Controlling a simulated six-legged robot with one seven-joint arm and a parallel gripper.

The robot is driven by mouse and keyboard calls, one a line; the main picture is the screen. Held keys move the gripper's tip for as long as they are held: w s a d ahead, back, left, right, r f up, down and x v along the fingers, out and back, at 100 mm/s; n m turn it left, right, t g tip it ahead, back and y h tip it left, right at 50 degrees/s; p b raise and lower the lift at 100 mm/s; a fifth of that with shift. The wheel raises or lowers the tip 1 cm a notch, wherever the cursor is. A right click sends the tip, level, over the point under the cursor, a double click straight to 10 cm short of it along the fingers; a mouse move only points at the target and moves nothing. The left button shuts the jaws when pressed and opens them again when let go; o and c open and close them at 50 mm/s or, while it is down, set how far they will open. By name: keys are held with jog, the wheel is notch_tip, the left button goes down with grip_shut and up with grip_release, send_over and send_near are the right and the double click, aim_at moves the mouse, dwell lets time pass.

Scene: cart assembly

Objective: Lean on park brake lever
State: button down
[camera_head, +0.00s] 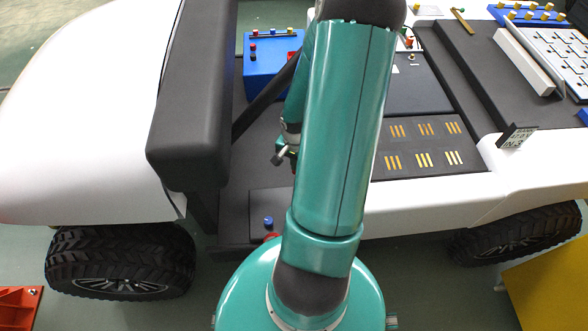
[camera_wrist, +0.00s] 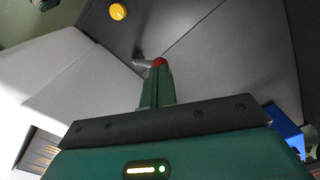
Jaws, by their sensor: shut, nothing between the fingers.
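My gripper (camera_wrist: 156,72) shows in the wrist view with its green fingers shut and nothing between them. A red ball knob (camera_wrist: 159,62), seemingly the park brake lever's end, appears right at the fingertips. A short grey rod (camera_wrist: 143,64) runs left from it. The fingers partly cover the knob, and I cannot tell whether they touch it. In the head view my teal arm crosses the middle and hides most of the gripper and the lever.
The cart's dark seat back (camera_head: 190,100) stands left of my arm. A blue box (camera_head: 268,62) lies behind it. A slotted dark panel (camera_head: 422,145) is to the right. A blue knob (camera_head: 268,220) sits near my base. A yellow button (camera_wrist: 118,11) shows in the wrist view.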

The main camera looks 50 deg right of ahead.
jog(key=shift+r, duration=3)
